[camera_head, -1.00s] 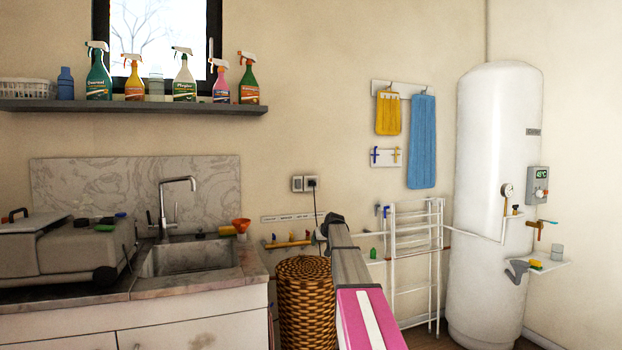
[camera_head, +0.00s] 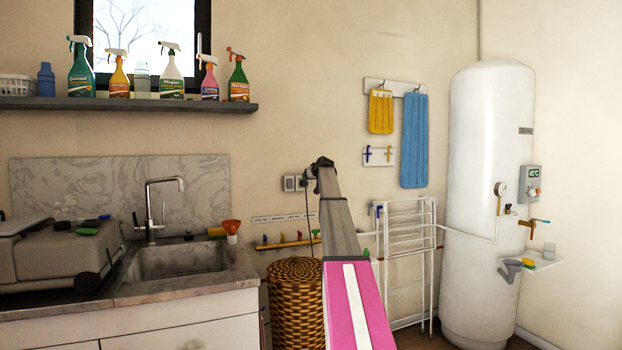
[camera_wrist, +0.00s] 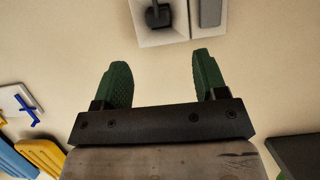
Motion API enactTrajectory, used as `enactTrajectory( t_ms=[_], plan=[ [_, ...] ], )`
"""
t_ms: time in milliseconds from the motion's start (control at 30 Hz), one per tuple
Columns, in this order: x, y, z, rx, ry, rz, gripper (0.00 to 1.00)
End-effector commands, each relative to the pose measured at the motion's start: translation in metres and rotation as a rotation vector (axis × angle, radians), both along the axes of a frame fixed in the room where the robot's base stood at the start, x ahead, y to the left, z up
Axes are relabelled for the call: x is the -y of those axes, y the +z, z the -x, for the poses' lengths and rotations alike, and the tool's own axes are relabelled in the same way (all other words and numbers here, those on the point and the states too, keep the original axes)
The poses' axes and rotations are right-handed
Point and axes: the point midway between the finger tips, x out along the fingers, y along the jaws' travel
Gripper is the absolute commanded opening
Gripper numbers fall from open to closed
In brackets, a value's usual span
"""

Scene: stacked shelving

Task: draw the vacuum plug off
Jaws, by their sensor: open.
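The black vacuum plug (camera_wrist: 158,15) sits in the pale wall outlet (camera_wrist: 160,38), at the top of the wrist view. My gripper (camera_wrist: 160,66) has its two green fingers spread wide and empty. They point toward the outlet, with the plug beyond the gap between them and not between the fingers. In the head view my gripper (camera_head: 320,165) is at the outlet's right side and hides the plug. A dark cord (camera_head: 308,215) hangs below there. The left part of the outlet plate (camera_head: 289,183) still shows.
A wicker basket (camera_head: 295,300) stands below the outlet, under a rail of coloured taps (camera_head: 288,243). A white drying rack (camera_head: 405,255) and the boiler (camera_head: 490,200) are to the right. The sink (camera_head: 175,262) is left. A bottle shelf (camera_head: 130,104) hangs above.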

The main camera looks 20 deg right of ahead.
Motion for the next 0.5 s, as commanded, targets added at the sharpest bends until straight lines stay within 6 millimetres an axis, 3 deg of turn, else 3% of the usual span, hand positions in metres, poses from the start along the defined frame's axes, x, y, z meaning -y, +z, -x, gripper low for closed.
enactTrajectory(
  t_ms=[500],
  plan=[
    [-0.002,-0.031,-0.076,-0.002,0.000,0.000,0.66]
  ],
)
